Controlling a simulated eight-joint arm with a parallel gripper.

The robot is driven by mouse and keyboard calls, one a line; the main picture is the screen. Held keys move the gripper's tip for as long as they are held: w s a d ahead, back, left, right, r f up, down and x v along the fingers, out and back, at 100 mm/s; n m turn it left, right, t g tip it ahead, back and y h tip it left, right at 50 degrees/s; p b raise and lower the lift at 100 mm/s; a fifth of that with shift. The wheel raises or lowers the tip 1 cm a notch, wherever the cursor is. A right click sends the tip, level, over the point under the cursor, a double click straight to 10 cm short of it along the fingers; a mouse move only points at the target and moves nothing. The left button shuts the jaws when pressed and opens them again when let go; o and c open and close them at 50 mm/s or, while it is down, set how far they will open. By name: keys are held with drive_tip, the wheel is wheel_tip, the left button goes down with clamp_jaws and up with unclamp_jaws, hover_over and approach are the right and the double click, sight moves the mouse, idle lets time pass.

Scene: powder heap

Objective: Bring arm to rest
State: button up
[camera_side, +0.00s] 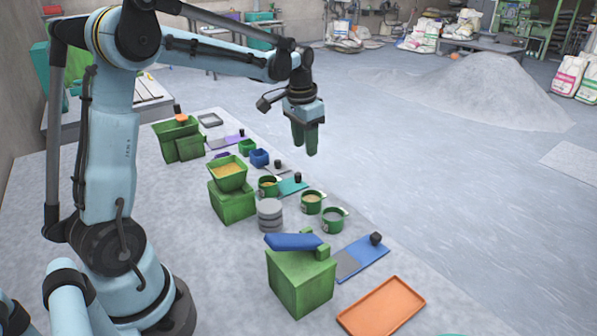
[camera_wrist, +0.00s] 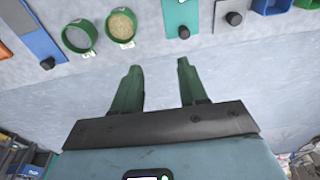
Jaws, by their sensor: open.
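My gripper (camera_side: 304,140) hangs from my pale blue arm with its green fingers pointing down, above the right edge of the work surface. In the wrist view my gripper (camera_wrist: 157,78) shows two green fingers set well apart, with only bare grey floor or surface between them. The gripper is open and empty. It touches nothing that I can see. The row of cups and blocks lies beyond the fingertips in the wrist view.
Green cups (camera_side: 312,203), a green hopper on a block (camera_side: 228,176), grey stacked discs (camera_side: 270,214) and a green block with a blue lever (camera_side: 300,280) stand along the surface (camera_side: 190,275). An orange tray (camera_side: 382,308) lies in front. A grey powder heap (camera_side: 490,90) rises behind right.

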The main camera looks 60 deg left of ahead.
drive_tip(key=s+d+t, duration=0.5)
drive_tip(key=s+d, duration=0.9)
drive_tip(key=d, duration=0.1)
drive_tip(key=shift+r+t, duration=0.4)
drive_tip(key=shift+s, duration=0.1)
drive_tip(key=o, duration=0.4)
drive_tip(key=shift+a+r, duration=0.15)
drive_tip(key=shift+r, duration=0.05)
drive_tip(key=o, duration=0.7)
drive_tip(key=w+a+r+n+g, duration=0.1)
drive_tip(key=a+r+n, duration=0.1)
drive_tip(key=w+a+r+n, duration=0.2)
drive_tip(key=shift+n+g, duration=0.3)
drive_tip(key=shift+g, duration=0.1)
drive_tip(key=w+a+r+n+g, duration=0.2)
drive_tip(key=a+r+n+g, duration=0.15)
drive_tip(key=a+n, duration=0.4)
drive_tip(key=w+a+r+n+g, duration=0.2)
drive_tip(key=a+r+n, duration=0.2)
drive_tip(key=a+n, duration=0.3)
drive_tip(key=shift+m, duration=0.55)
drive_tip(key=shift+s+a+f, duration=0.1)
drive_tip(key=shift+a+f, duration=0.1)
drive_tip(key=shift+f, duration=1.5)
drive_tip(key=shift+s+a+f, duration=0.1)
drive_tip(key=shift+a+f, duration=0.1)
drive_tip(key=shift+f, duration=1.55)
drive_tip(key=shift+s+a+f, duration=0.1)
drive_tip(key=shift+a+f, duration=0.1)
drive_tip(key=shift+f, duration=1.5)
